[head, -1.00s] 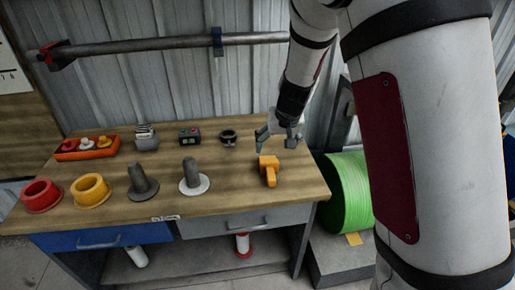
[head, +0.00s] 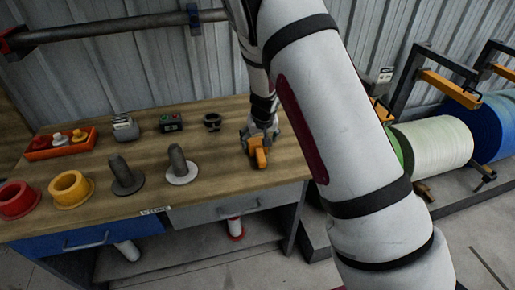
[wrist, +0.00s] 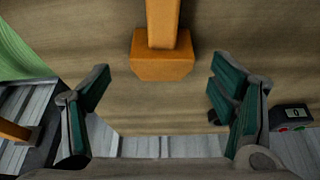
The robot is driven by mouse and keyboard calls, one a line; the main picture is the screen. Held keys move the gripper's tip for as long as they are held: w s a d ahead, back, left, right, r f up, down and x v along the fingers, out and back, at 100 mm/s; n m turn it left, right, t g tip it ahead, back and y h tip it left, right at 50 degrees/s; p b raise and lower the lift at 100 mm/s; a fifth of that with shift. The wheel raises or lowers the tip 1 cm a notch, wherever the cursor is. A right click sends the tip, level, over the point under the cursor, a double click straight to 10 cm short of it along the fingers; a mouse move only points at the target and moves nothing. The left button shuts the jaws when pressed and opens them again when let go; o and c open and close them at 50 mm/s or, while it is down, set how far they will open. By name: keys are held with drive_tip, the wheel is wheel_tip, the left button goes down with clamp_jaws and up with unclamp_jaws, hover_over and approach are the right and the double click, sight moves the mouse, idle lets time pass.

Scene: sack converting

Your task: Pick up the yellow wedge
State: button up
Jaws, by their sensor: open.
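The yellow wedge (head: 259,152) is an orange-yellow block with a narrower bar, lying on the wooden bench top (head: 215,178) near its right end. In the wrist view the wedge (wrist: 162,62) is at top centre, its wide block towards my gripper. My gripper (head: 261,136) is at the wedge, pointing down. In the wrist view my gripper (wrist: 160,82) is open, one finger on each side of the wedge's line, with gaps on both sides. Nothing is held. My gripper hides part of the wedge in the head view.
Grey pegs (head: 181,164) on round bases, a yellow ring (head: 70,188), a red ring (head: 15,200) and an orange tray (head: 60,147) stand to the left. A black clamp-like part (head: 212,121) and a green-buttoned box (head: 171,122) are behind. Large spools (head: 433,145) stand right of the bench.

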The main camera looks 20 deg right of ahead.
sight(258, 143)
drive_tip(key=x, duration=0.5)
drive_tip(key=shift+s+a, duration=0.1)
drive_tip(key=shift+s, duration=0.05)
drive_tip(key=c, duration=1.4)
